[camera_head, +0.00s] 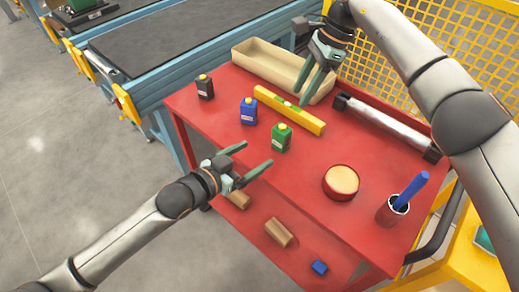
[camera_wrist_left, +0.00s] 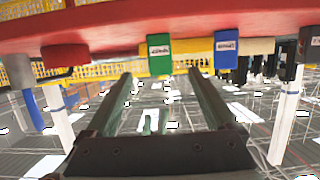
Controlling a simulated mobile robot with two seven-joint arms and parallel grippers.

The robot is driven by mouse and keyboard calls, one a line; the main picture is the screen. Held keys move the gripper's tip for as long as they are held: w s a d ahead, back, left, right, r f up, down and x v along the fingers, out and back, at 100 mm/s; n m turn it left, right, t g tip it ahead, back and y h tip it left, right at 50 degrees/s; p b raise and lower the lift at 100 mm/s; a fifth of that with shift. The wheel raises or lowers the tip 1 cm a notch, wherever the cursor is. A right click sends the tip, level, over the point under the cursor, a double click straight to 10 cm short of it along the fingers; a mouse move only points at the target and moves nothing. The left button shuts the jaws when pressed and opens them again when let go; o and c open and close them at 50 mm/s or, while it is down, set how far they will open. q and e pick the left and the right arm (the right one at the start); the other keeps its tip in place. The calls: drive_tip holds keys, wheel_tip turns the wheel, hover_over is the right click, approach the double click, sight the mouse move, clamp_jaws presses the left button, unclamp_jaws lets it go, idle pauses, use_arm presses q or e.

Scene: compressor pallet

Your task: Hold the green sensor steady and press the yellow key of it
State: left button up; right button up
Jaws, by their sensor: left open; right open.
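The green sensor (camera_head: 281,140) stands upright on the red table, with its yellow key (camera_head: 282,127) on top. My left gripper (camera_head: 258,155) is open and empty, in front of and to the left of the sensor, with its fingers towards it. In the left wrist view, which looks upside down, the green sensor (camera_wrist_left: 159,54) shows beyond and between the open fingers (camera_wrist_left: 161,78), apart from them. My right gripper (camera_head: 303,94) is open and points down above the far part of the table, near the tray and the yellow level.
A blue sensor (camera_head: 248,114) and a black one (camera_head: 205,90) stand left of the green one. A yellow level (camera_head: 290,111) lies behind it.

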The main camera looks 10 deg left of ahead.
sight(277, 142)
use_arm(q)
drive_tip(key=x, duration=1.2)
drive_tip(key=shift+f, duration=0.1)
clamp_jaws()
idle(0.5)
